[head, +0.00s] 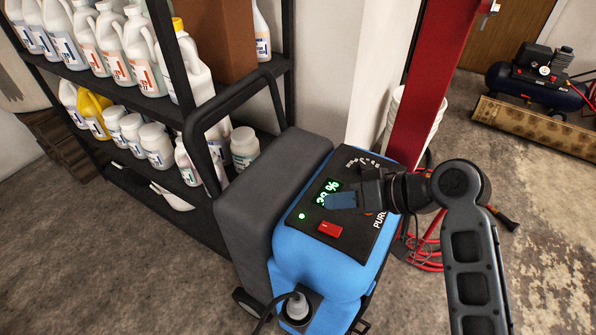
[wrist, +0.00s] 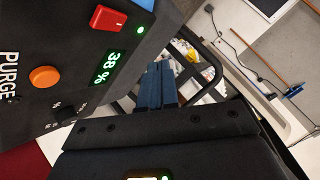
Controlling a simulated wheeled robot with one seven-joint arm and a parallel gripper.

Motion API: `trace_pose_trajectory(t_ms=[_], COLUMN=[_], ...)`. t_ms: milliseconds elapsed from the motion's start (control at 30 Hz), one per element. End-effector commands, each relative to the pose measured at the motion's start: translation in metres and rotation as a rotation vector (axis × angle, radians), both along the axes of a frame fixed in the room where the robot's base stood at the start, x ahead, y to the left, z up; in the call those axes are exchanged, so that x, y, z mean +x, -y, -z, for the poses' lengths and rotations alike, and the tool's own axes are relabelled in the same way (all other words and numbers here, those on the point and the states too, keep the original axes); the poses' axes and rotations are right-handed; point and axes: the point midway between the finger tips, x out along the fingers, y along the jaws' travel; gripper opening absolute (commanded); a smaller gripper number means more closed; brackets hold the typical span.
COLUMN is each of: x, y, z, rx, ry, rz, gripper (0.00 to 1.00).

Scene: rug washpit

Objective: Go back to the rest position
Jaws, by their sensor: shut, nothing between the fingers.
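My gripper (head: 328,201) is in the head view, above the black control panel (head: 325,246) on top of a blue machine (head: 310,262). Its blue fingers are together with nothing between them, and they cover part of the green display (head: 324,188). The wrist view also shows the closed fingers (wrist: 158,72), with the panel beside them at the left. There the display (wrist: 109,62) reads 38 %, with a red switch (wrist: 108,19) and an orange round button (wrist: 44,77). I cannot tell whether the fingertips touch the panel.
A black shelf (head: 178,98) with several white bottles stands behind the machine at left. The machine's black handle (head: 205,115) rises nearby. A red post (head: 425,90) and red hose (head: 425,262) are close to my arm. A compressor (head: 540,75) stands at back right. Floor at left is clear.

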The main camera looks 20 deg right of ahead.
Motion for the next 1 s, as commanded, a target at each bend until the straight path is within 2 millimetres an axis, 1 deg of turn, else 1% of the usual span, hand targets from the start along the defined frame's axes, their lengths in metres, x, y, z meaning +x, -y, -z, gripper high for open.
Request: trace_pose_trajectory(t_ms=[200, 267, 367, 467, 500, 567, 700, 867, 1000], x=[-0.002, -0.006, -0.019, -0.04, -0.05, -0.065, -0.106, -0.156, -0.202], y=[-0.003, -0.008, -0.02, -0.032, -0.035, -0.039, -0.042, -0.039, -0.031], z=[0.003, 0.009, 0.022, 0.039, 0.045, 0.053, 0.064, 0.066, 0.055], rx=[0.002, 0.005, 0.006, -0.004, -0.012, -0.031, -0.088, -0.175, -0.265], ry=[0.001, 0.003, 0.013, 0.028, 0.036, 0.048, 0.082, 0.135, 0.202], rz=[0.01, 0.029, 0.09, 0.173, 0.207, 0.256, 0.349, 0.424, 0.461], gripper=[0.0, 0.0, 0.0, 0.0, 0.0, 0.0, 0.0, 0.0, 0.0])
